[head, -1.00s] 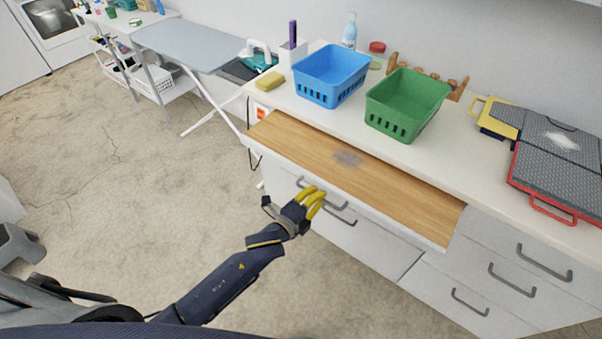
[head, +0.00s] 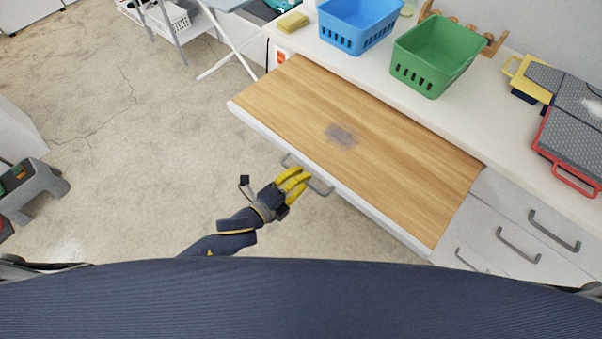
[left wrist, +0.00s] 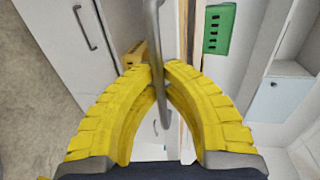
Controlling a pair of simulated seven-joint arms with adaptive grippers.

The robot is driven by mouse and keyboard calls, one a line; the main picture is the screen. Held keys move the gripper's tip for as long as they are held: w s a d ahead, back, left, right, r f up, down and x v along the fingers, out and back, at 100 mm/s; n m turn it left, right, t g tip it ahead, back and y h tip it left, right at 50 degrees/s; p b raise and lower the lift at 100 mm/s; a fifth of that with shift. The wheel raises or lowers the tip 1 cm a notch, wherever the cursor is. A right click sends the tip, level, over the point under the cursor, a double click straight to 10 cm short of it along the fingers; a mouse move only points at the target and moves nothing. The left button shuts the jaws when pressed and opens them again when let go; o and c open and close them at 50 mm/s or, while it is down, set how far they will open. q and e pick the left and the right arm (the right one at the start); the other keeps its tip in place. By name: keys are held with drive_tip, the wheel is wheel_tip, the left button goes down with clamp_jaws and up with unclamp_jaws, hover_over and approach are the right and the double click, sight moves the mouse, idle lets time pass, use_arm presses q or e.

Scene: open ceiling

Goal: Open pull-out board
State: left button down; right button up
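The pull-out board (head: 400,165) is a wooden panel with a white front edge, drawn well out from under the white counter. A grey smudge marks its top. Its grey bar handle (head: 318,187) is on the front edge. My left gripper (head: 298,178) has yellow fingers and is at this handle. In the left wrist view, the yellow fingertips (left wrist: 160,68) meet around the handle bar (left wrist: 154,40). My right gripper is not in view.
A blue basket (head: 340,38) and a green basket (head: 425,75) stand on the counter behind the board. A grey and red grill (head: 572,150) lies at the right. Drawers with grey handles (head: 520,247) are below. The floor at left is mostly clear.

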use_arm(q)
drive_tip(key=c, duration=1.5)
unclamp_jaws()
drive_tip(key=shift+s+a, duration=0.1)
drive_tip(key=v, duration=1.1)
drive_tip(key=shift+s+a, duration=0.25)
drive_tip(key=shift+a, duration=0.05)
drive_tip(key=shift+r, duration=0.15)
